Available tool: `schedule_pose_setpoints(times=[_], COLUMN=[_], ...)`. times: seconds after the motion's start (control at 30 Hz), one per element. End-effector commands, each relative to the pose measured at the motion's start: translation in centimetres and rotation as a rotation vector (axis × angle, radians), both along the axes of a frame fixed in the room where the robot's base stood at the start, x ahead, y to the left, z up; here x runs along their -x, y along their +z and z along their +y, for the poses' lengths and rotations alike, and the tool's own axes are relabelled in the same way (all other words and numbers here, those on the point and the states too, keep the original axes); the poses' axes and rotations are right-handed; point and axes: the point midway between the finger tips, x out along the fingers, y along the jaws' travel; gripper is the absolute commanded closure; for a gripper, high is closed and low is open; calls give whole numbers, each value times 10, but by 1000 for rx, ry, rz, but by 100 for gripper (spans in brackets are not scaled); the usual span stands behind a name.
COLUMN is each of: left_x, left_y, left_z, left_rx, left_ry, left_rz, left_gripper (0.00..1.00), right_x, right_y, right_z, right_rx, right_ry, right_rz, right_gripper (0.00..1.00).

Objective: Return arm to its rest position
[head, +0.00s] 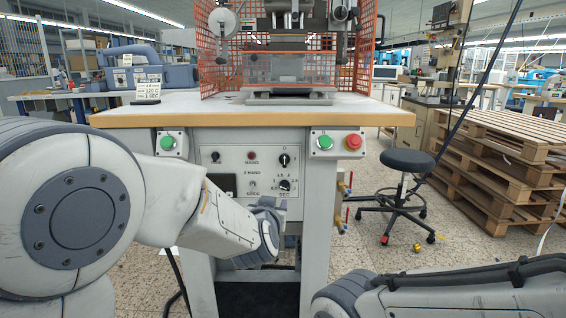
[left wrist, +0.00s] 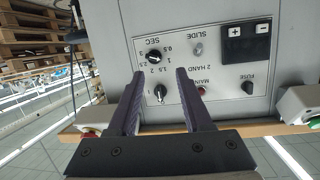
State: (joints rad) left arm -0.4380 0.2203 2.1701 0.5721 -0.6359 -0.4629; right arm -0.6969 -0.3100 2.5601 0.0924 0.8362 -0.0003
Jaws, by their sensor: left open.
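My left arm (head: 205,222) comes in from the left and reaches in front of the stamping machine's control panel (head: 232,168). The left gripper (head: 268,222) is small and partly turned away in the head view, in front of the panel's lower right. In the left wrist view my left gripper (left wrist: 160,72) is open, with two dark fingers apart and nothing between them. The panel (left wrist: 221,85) shows upside down beyond the fingers, with knobs and a black display. My right arm (head: 450,290) lies at the lower right. Its gripper is outside the frame.
The machine's table (head: 200,111) has a wooden front edge above my left arm. Green buttons (head: 168,143) and a red button (head: 353,142) sit in boxes under it. A black stool (head: 407,161) and stacked pallets (head: 495,150) stand right. Floor between them is partly free.

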Motion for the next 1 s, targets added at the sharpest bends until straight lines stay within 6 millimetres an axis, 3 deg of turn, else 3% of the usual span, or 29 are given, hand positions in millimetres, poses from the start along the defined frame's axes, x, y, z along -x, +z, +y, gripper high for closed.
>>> schedule_pose_setpoints(times=[0.03, 0.1, 0.2, 0.4, 0.83, 1.0], left_x=[12, 39, 79, 142, 245, 255], left_y=[-25, -64, -104, -146, -184, -172], left_z=[22, 47, 76, 113, 165, 129], left_rx=[1, 5, 7, 8, -1, -57], left_ry=[-9, -22, -14, 31, 153, 41], left_rz=[109, 289, 494, 753, 1106, 1119], left_gripper=[50, 50, 50, 50, 50, 50], right_x=[0, 0, 0, 0, 0, 0], right_y=[0, 0, 0, 0, 0, 0], right_z=[0, 0, 0, 0, 0, 0], right_rx=[0, 0, 0, 0, 0, 0], right_ry=[0, 0, 0, 0, 0, 0], right_rz=[0, 0, 0, 0, 0, 0], right_gripper=[100, 100, 100, 100, 100, 100])
